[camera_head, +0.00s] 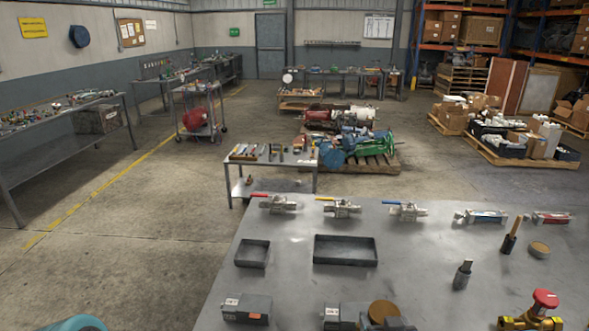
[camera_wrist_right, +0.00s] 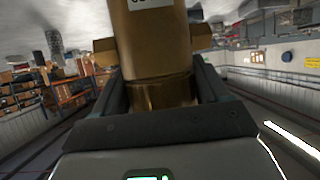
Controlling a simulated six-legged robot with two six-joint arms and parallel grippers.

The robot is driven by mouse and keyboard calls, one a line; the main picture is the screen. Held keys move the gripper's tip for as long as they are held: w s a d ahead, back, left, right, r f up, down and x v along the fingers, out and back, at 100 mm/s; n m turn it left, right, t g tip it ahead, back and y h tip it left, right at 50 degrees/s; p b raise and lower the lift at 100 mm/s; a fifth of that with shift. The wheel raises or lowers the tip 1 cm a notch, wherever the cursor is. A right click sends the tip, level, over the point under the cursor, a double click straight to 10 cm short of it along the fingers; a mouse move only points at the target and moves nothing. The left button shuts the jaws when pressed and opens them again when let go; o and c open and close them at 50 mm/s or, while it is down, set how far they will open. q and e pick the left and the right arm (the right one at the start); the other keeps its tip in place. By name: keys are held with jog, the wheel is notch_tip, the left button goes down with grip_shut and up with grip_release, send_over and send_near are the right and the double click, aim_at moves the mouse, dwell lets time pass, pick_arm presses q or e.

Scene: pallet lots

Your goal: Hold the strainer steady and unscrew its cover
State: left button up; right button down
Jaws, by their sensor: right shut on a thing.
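The brass-coloured strainer (camera_wrist_right: 158,45) fills the middle of the right wrist view. It is a cylinder with a side lug on each side and a white label near the top edge. My right gripper (camera_wrist_right: 160,82) is shut on its lower part, with one dark finger on each side. In the head view, a brown round top (camera_head: 383,310), which looks like the held piece, shows at the bottom edge beside dark parts of my right gripper (camera_head: 396,325). The strainer's far end is cut off, and I cannot tell where its cover is. My left gripper is not in view.
The middle is mostly clear.

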jog(key=shift+d+r, duration=0.2)
jog(key=shift+d, duration=0.15)
jog(key=shift+a, duration=0.1)
jog(key=shift+w, duration=0.1)
